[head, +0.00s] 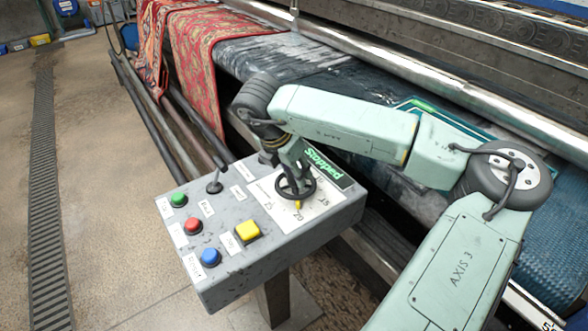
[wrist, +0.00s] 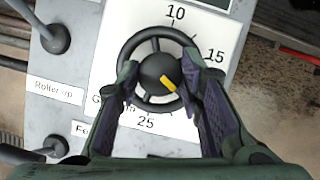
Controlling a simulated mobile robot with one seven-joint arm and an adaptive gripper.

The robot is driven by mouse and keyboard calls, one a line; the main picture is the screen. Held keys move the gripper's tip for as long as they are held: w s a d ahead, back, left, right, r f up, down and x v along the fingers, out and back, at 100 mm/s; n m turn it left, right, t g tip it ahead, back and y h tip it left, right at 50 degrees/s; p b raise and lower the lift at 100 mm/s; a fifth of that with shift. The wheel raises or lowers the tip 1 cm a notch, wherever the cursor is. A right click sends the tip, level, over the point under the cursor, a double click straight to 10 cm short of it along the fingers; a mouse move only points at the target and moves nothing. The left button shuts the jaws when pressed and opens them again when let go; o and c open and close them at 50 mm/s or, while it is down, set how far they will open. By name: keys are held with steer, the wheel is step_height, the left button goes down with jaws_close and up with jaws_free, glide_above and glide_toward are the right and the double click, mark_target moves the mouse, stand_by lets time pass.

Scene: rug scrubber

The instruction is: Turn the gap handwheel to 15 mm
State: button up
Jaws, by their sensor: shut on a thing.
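The gap handwheel (head: 295,188) is a small black spoked wheel on a white dial plate (head: 322,207) on the grey control box. Its yellow pointer (head: 298,205) points at about the 20 mark in the head view. In the wrist view the wheel (wrist: 157,41) lies between my fingers, with 10 above, 15 at upper right and 25 below. The yellow pointer (wrist: 170,84) there aims lower right, towards a part of the scale hidden by a finger. My gripper (wrist: 159,68) is shut on the wheel, one finger on each side; it comes from above in the head view (head: 292,160).
The box (head: 285,248) carries green (head: 178,199), red (head: 193,226), blue (head: 210,257) and yellow (head: 247,230) buttons. A black lever (head: 214,183) stands left of the wheel. A sign (head: 325,167) behind the wheel reads "Stopped". Rollers and a red rug (head: 205,60) lie behind.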

steer(key=shift+c, duration=1.1)
steer(key=shift+f+b, duration=0.15)
steer(key=shift+b, duration=0.35)
steer(key=shift+f+n+b, duration=0.15)
steer(key=shift+n+b, duration=0.45)
steer(key=shift+b, duration=0.5)
steer(key=n+y+b, duration=0.1)
steer(key=n+b, duration=0.2)
steer(key=b, duration=0.2)
steer(key=shift+d+f+t+b, duration=0.1)
steer(key=shift+d+t+b, duration=0.05)
steer(key=shift+t+b, duration=0.25)
steer(key=n+y+b, duration=0.1)
steer(key=n, duration=0.1)
steer(key=n+b, duration=0.1)
steer(key=b, duration=0.1)
steer(key=shift+r+n+y, duration=0.2)
steer(key=shift+n+y, duration=0.2)
steer(key=shift+d+r+n+y+b, duration=0.1)
steer(key=shift+n+y+b, duration=0.4)
steer(key=shift+n, duration=0.4)
steer(key=shift+r+n+y+b, duration=0.1)
steer(key=shift+n+y+b, duration=0.2)
steer(key=shift+n+b, duration=0.45)
steer(key=shift+n, duration=0.35)
